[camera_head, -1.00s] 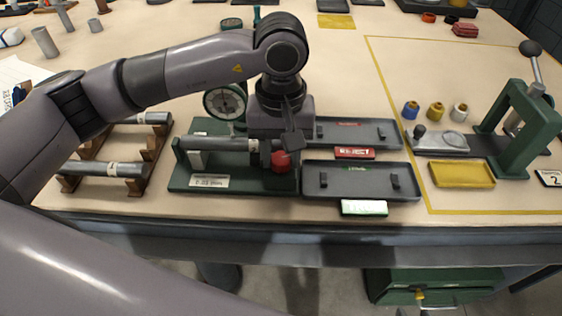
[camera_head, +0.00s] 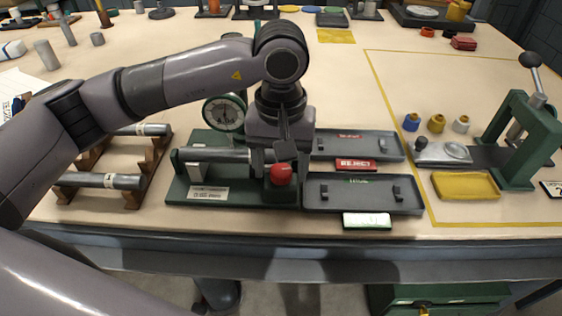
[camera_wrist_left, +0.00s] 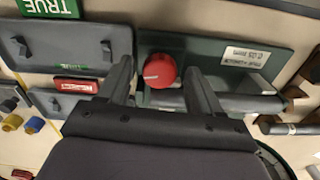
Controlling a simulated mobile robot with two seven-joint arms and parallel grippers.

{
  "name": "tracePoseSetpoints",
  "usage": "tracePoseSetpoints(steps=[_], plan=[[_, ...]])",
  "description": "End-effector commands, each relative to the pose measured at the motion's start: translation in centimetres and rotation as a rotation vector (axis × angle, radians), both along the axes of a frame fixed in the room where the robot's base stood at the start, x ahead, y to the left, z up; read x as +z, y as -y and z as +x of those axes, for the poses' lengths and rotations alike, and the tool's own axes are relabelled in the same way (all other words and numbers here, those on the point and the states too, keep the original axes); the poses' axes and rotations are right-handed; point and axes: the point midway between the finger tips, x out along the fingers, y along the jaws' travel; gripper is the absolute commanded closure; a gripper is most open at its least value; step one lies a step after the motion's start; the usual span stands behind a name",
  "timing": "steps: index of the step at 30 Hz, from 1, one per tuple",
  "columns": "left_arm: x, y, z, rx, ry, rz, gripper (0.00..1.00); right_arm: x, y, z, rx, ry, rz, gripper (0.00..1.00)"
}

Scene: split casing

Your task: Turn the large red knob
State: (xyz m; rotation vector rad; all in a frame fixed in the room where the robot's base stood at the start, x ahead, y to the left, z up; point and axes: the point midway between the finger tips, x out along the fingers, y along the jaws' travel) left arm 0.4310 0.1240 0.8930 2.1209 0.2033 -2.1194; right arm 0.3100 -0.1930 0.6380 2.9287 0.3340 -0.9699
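The large red knob (camera_head: 281,174) sits at the front right end of a green test fixture (camera_head: 235,196) that holds a grey bar (camera_head: 213,154). My left gripper (camera_head: 271,158) points down over the fixture, just behind the knob. In the left wrist view the gripper (camera_wrist_left: 158,72) is open, with the round red knob (camera_wrist_left: 159,70) between its two fingers. A white line marks the knob's face. My right gripper is not in view.
A dial gauge (camera_head: 223,113) stands behind the fixture. Two grey trays, the rear one (camera_head: 357,145) with a red REJECT sign (camera_head: 355,165), lie close on the right. A brown rack (camera_head: 151,165) of bars stands left. A green press (camera_head: 517,139) is at far right.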

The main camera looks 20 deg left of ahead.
Motion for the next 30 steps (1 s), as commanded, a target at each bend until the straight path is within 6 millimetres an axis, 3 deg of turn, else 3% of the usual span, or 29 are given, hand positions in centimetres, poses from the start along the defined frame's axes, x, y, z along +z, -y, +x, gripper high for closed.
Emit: tracePoseSetpoints(steps=[7, 19, 30], plan=[[0.7, 0.0, 0.0, 0.0, 0.002, -0.001, 0.35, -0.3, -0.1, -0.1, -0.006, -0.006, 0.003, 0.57], [6.5, 0.0, 0.1, 0.001, 0.002, -0.001, 0.35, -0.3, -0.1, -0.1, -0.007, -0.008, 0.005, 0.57], [7.1, 0.0, 0.0, 0.0, -0.001, 0.001, 0.35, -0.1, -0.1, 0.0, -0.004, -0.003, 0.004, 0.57]])
